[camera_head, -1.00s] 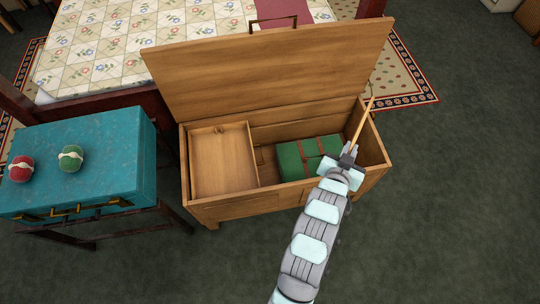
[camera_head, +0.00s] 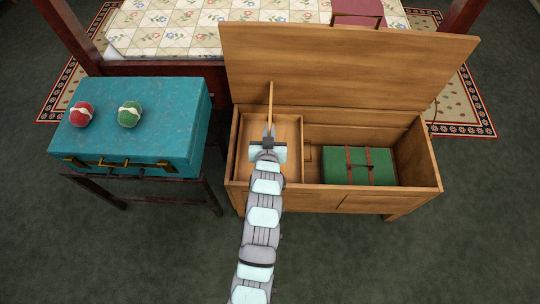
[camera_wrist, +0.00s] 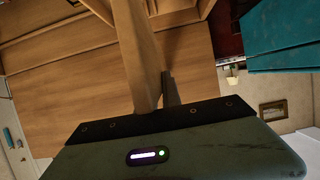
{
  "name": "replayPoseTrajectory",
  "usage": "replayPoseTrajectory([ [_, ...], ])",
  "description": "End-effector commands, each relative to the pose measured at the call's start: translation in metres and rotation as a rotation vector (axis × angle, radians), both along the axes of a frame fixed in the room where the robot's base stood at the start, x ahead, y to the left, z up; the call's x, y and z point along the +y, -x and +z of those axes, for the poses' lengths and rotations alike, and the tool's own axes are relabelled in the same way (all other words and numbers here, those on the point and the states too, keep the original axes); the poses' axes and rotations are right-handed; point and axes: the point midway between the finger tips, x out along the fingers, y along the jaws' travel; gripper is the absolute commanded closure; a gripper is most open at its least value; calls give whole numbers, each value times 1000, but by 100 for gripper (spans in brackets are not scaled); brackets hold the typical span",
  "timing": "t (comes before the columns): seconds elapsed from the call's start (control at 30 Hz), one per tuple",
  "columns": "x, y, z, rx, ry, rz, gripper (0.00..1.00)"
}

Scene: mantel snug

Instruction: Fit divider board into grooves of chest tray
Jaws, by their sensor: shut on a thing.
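My gripper (camera_head: 269,132) is shut on the divider board (camera_head: 270,102), a thin wooden board seen nearly edge-on in the head view. It stands upright above the tray. In the wrist view the board (camera_wrist: 138,55) runs up from between the fingers. The chest tray (camera_head: 294,171) is a shallow wooden box in the left end of the open chest (camera_head: 330,201). My gripper and arm cover part of the tray. The grooves cannot be made out, and I cannot tell whether the board touches the tray.
The raised chest lid (camera_head: 350,65) stands close behind the board. A green strapped bundle (camera_head: 345,165) lies in the chest's right part. A teal case (camera_head: 165,120) with a red ball (camera_head: 80,114) and a green ball (camera_head: 129,114) stands to the left.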

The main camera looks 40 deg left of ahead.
Motion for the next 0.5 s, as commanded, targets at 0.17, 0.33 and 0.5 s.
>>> replayPoseTrajectory([
  [0.17, 0, 1, -56, 6, 4, 2, 100],
  [0.33, 0, 1, -100, 3, 3, 1, 100],
  [0.5, 1, 0, -126, 1, 0, 1, 100],
])
